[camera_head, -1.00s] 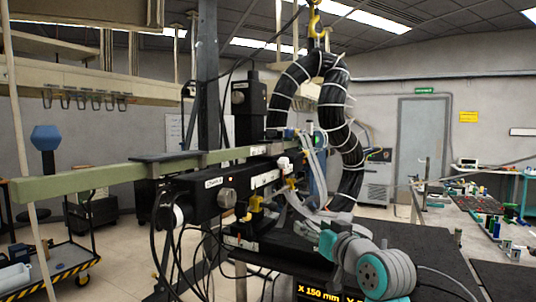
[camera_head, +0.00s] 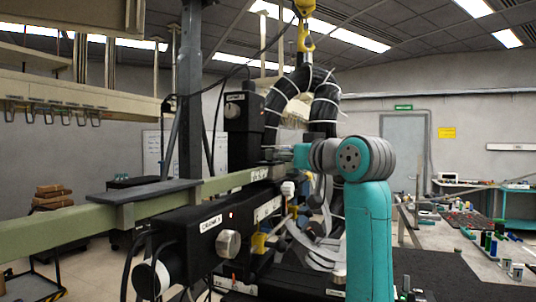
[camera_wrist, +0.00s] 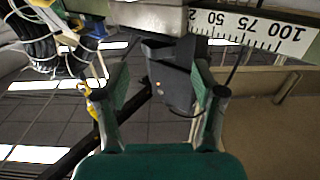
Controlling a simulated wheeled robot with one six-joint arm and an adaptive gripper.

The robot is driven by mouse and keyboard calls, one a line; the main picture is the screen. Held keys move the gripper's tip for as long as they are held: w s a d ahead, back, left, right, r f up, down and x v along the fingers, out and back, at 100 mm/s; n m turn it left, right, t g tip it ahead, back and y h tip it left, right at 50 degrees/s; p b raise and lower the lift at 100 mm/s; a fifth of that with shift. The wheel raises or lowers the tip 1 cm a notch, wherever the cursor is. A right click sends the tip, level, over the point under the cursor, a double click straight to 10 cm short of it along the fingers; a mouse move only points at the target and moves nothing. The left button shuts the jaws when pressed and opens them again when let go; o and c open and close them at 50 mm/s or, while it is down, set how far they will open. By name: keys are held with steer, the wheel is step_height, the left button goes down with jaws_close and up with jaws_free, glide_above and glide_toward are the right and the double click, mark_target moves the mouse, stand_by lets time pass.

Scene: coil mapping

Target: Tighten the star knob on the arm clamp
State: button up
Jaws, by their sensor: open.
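My gripper (camera_head: 284,153) is raised at the green beam (camera_head: 140,212) in the head view, its fingertips hard to make out there. In the wrist view my gripper (camera_wrist: 160,72) is open, with its two green fingers apart. A dark block (camera_wrist: 172,84) with a small orange dot shows between and beyond the fingers; I see no contact. A small white knob (camera_head: 288,188) stands by the beam, and a round silver knob (camera_head: 228,243) is on the black box (camera_head: 190,254). I cannot tell surely which part is the star knob.
The black coil (camera_head: 328,105) with white bands hangs from a yellow hook (camera_head: 305,38) behind my gripper. A scale strip (camera_wrist: 255,31) crosses the top of the wrist view. Cables loop below the black box. A workbench (camera_head: 475,255) with small parts is at right.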

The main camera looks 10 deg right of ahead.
steer(key=x, duration=0.7)
steer(key=shift+w, duration=0.2)
steer(key=c, duration=1.2)
steer(key=shift+o, duration=0.2)
steer(key=shift+a, duration=0.1)
steer(key=shift+a+m+t+h, duration=0.1)
steer(key=shift+m+t+h, duration=0.2)
steer(key=shift+m+h, duration=1.3)
steer(key=shift+h, duration=0.8)
